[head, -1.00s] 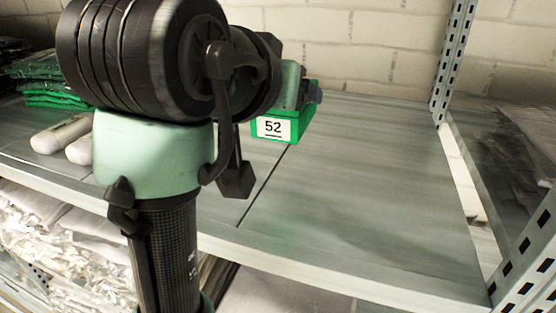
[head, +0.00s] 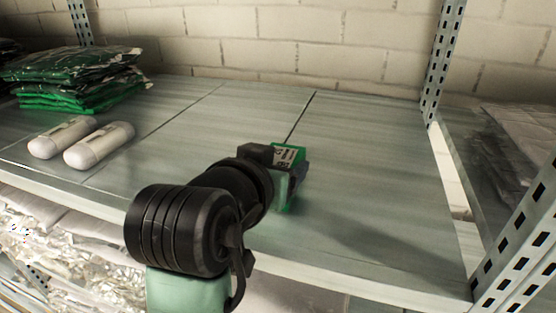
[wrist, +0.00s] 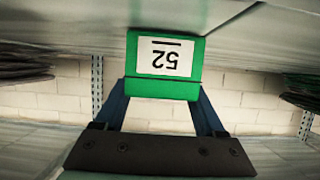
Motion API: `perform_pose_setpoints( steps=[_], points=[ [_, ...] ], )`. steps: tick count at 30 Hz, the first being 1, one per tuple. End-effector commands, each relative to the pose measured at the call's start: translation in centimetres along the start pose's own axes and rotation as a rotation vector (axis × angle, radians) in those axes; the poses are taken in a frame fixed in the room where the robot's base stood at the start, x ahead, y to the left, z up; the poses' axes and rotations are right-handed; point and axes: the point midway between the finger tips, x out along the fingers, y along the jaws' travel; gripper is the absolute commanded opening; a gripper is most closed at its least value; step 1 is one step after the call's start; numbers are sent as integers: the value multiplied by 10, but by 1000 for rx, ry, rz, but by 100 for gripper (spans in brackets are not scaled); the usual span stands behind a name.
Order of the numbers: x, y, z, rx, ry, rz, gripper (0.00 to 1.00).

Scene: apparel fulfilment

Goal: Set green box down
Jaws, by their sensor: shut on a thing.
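The green box (head: 291,154) is in my gripper, over the middle of the grey shelf (head: 370,190) in the head view. In the wrist view the green box (wrist: 165,86) shows its face with a white label reading 52, upside down in that picture. My gripper (wrist: 165,95) is shut on the box, with one finger at each side. In the head view my gripper (head: 290,175) is partly hidden by my own wrist. I cannot tell whether the box touches the shelf.
Two white bottles (head: 98,144) lie at the left of the shelf. A stack of green packaged garments (head: 70,80) stands behind them. A perforated metal post (head: 440,70) and a side panel bound the right. The shelf around the box is clear.

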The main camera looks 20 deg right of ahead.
Motion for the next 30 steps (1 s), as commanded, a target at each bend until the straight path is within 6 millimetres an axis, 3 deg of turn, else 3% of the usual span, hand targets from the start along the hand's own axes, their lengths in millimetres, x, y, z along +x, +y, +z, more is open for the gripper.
perform_pose_setpoints(
  steps=[9, 10, 14, 24, 30],
  points=[
    [1, 0, 3, 0, 0, 0, 16],
    [1, 0, 3, 0, 0, 0, 75],
    [1, 0, 2, 0, 0, 0, 99],
    [-3, 0, 0, 0, 1, -1, 100],
    [-36, -1, 1, 3, 5, -3, 100]
  ],
)
